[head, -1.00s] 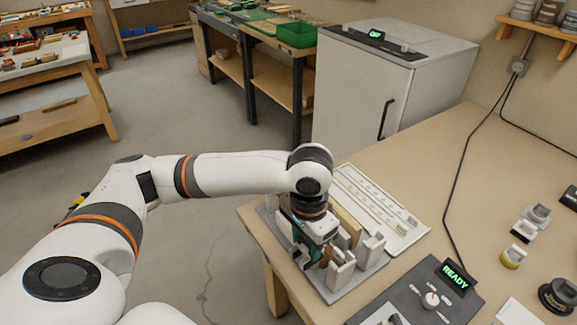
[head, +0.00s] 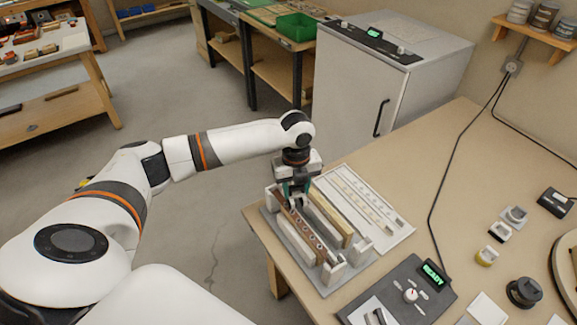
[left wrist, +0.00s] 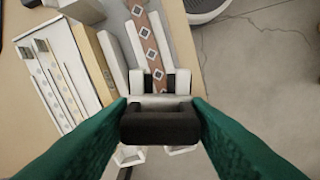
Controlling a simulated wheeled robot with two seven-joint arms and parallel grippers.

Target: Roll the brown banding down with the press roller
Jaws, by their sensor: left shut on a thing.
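The brown banding (head: 303,230), a strip with pale diamond marks, lies lengthwise in a grey fixture (head: 325,288) on the bench. It also shows in the left wrist view (left wrist: 155,42), running up from the gripper. My left gripper (head: 295,188) is over the far end of the fixture. In the left wrist view its teal fingers (left wrist: 160,118) are shut on the press roller (left wrist: 160,124), seen as a black handle with a pale frame. The roller's contact with the banding is hidden. My right gripper is not in view.
Pale blocks and rails (head: 332,272) stand around the banding in the fixture. A white tray with strips (head: 395,232) lies to the right. A control box reading READY (head: 400,290) sits in front. Small pots and tools (head: 487,256) stand further right. The bench behind the tray is clear.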

